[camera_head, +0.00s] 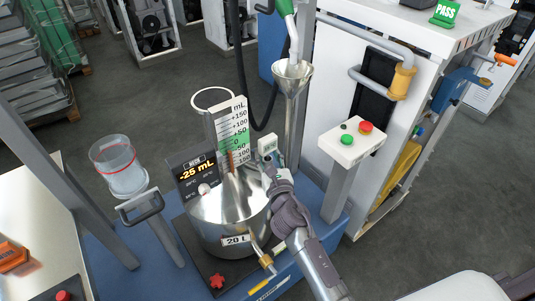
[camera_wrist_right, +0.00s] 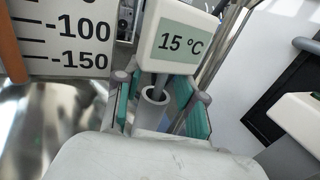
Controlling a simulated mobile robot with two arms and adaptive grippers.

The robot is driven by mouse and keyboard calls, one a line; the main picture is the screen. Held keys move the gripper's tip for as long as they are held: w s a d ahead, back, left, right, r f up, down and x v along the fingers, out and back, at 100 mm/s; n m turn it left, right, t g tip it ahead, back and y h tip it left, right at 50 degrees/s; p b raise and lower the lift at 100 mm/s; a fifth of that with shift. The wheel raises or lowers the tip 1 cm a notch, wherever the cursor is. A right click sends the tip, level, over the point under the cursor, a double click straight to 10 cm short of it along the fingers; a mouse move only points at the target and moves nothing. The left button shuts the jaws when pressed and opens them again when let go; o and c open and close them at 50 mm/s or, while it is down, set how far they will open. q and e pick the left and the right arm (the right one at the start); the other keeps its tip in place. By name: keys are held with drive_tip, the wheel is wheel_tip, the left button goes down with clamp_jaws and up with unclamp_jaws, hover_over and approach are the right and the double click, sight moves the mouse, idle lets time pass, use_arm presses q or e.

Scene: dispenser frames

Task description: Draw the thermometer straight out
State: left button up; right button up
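The thermometer has a white box head reading 15 °C (camera_wrist_right: 172,42), with a thin stem going down into a grey tube socket (camera_wrist_right: 152,108). In the head view its white head (camera_head: 267,144) stands at the back right rim of the steel 20 L vessel (camera_head: 222,212). My right gripper (camera_wrist_right: 160,102) is at the thermometer, just below the head. Its teal-padded fingers stand apart on either side of the stem and socket, with gaps showing. In the head view this gripper (camera_head: 270,168) is partly hidden by its own wrist. My left gripper is not in view.
A tall mL scale plate (camera_head: 232,130) and a -25 mL display (camera_head: 194,171) stand close left of the thermometer. A steel funnel (camera_head: 292,75) on a post rises behind it. A button box (camera_head: 352,142) stands to the right, and a clear cup (camera_head: 118,165) to the left.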

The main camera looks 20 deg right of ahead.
sight(268, 137)
clamp_jaws()
drive_tip(key=shift+r, duration=0.1)
idle(0.3)
drive_tip(key=shift+r+p, duration=5.25)
drive_tip(key=shift+p, duration=0.05)
